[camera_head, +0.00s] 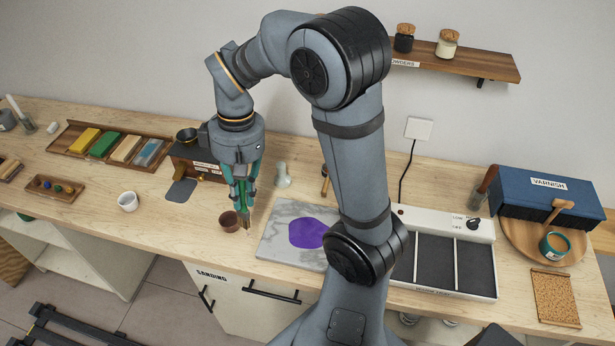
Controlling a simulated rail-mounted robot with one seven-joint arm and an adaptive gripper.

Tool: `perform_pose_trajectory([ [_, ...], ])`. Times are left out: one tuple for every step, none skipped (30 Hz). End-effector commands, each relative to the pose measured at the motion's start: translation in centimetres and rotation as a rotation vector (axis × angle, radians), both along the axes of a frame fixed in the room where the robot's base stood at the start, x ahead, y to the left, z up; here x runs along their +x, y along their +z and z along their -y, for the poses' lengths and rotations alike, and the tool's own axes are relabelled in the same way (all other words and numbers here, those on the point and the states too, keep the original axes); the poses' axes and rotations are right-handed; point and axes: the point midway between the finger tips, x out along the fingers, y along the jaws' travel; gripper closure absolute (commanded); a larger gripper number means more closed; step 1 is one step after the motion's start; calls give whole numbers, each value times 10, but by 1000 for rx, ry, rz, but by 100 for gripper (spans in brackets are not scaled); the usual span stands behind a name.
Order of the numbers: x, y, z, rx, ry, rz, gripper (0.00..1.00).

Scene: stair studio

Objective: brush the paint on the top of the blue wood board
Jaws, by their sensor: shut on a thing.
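The wooden rack (70,151) at the back left holds coloured boards side by side. The blue wood board (149,152) is the rightmost, after yellow, green and pale ones. Purple paint (308,233) lies as a flat patch on the marble slab (276,238) in the middle of the bench. The tool's tip is low, between the cup and the slab; contact cannot be told.
A wooden box (188,168) with a dark cup stands between the rack and my gripper. A pale bottle-like object (282,178) stands behind the slab. A white compartment tray (470,262) lies at right.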

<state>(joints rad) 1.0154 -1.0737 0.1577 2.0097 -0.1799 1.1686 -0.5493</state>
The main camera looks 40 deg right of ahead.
Motion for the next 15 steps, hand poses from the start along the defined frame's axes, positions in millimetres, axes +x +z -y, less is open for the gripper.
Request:
perform_pose_trajectory([
  [1,0,24,25,27,-15,100],
  [1,-3,36,43,56,-20,100],
  [1,-7,53,64,94,-27,100],
  [-1,-11,65,82,124,-32,100],
  [-3,-14,77,98,153,-38,100],
  [-7,-19,92,118,192,-46,100],
  [-10,-23,103,132,218,-51,100],
  [-13,-26,112,145,241,-57,100],
  [-18,-30,124,161,269,-64,100],
  [-22,-32,131,171,288,-69,100],
  [-26,-35,138,181,305,-73,100],
  [-30,-38,146,191,325,-79,100],
  [-33,-40,151,197,338,-82,100],
  [-36,-42,155,203,348,-85,100],
  [-39,-44,160,209,359,-88,100],
])
